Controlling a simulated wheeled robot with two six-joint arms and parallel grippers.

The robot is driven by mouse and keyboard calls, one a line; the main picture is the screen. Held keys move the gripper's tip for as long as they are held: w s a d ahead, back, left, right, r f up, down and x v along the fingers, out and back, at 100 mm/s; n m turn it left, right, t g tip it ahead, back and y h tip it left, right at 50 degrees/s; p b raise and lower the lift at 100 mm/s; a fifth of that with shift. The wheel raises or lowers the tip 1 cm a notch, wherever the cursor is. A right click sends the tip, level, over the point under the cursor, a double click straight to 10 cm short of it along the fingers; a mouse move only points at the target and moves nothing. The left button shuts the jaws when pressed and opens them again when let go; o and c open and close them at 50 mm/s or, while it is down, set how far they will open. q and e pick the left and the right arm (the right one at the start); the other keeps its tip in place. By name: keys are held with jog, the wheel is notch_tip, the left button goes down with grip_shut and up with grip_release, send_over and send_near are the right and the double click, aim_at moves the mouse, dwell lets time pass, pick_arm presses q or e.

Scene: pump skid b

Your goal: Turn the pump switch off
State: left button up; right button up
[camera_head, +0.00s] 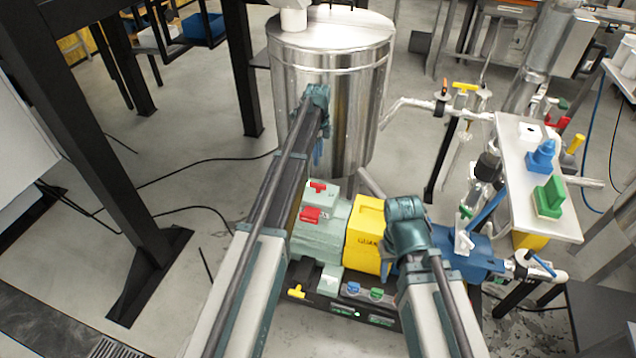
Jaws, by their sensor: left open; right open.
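The pump skid stands in the middle, with a grey-green motor (318,240), a yellow guard (368,236) and a blue pump (470,258). A small pale box (328,197) on the motor carries a red T-shaped handle (318,187). A red block (310,214) sits just in front of it. I cannot tell which red part is the pump switch. My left gripper (317,153) is open and empty, beyond the motor in front of the steel tank. My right gripper (406,225) is open, over the guard and pump; its fingertips are mostly hidden.
A steel tank (350,80) stands behind the skid. At right, a white panel (515,178) carries a blue part (541,157) and a green part (549,198). Pipes with coloured valve handles surround it. A black post (95,160) stands left; cables cross the floor.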

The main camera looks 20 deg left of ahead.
aim_at(318, 184)
pick_arm(q)
notch_tip(318, 184, down, 13)
jog(key=b, duration=1.2)
jog(key=shift+f+b, duration=0.1)
jog(key=shift+b, duration=0.2)
grip_shut()
